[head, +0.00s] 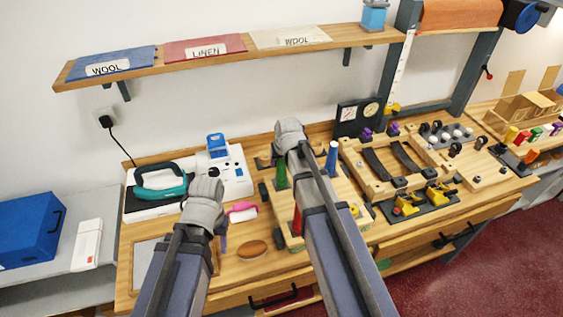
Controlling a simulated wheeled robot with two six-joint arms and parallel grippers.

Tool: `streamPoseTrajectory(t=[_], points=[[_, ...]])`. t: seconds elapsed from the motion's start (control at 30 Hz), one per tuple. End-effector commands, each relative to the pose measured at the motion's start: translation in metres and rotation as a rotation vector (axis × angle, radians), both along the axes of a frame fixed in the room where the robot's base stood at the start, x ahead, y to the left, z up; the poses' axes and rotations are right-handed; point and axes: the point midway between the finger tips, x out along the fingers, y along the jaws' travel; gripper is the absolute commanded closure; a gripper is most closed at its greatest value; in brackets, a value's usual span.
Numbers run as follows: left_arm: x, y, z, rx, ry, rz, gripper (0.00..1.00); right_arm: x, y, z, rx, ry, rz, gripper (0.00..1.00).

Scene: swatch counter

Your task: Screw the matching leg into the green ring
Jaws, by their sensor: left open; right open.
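A green tapered leg (281,176) stands upright on the bench, just below and left of the end of my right arm. A blue leg (332,158) stands to the right of that arm, and part of a red leg (297,221) shows to its left. A pale wooden board lies beneath, largely covered by the arm. I cannot make out the green ring clearly. My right gripper (290,135) is open and empty above the back of the bench. My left gripper (206,190) is open and empty near the iron. The fingers of both are hard to make out.
A teal iron (161,182) stands at the back left, with a pink-handled brush (242,212) and brown oval block (252,249) nearer. A wooden frame with dark straps (408,157) and black-and-yellow clamps (437,195) fill the right. A swatch shelf (232,56) hangs above.

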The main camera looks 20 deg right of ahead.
Motion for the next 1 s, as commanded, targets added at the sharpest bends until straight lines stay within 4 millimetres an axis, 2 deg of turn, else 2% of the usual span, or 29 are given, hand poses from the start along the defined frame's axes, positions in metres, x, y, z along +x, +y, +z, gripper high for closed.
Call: streamPoseTrajectory(t=[0.13, 0.53, 1.0], points=[[0.0000, 0.0000, 0.0000, 0.000, 0.000, 0.000, 0.50, 0.0001, -0.0001, -0.0001, -0.002, 0.001, 0.079, 0.40], [0.0000, 0.0000, 0.0000, 0.000, 0.000, 0.000, 0.50, 0.0002, -0.0005, -0.0001, -0.001, 0.002, 0.141, 0.40], [0.0000, 0.0000, 0.0000, 0.000, 0.000, 0.000, 0.50, 0.0025, -0.0014, -0.0001, 0.001, 0.002, 0.707, 0.40]])
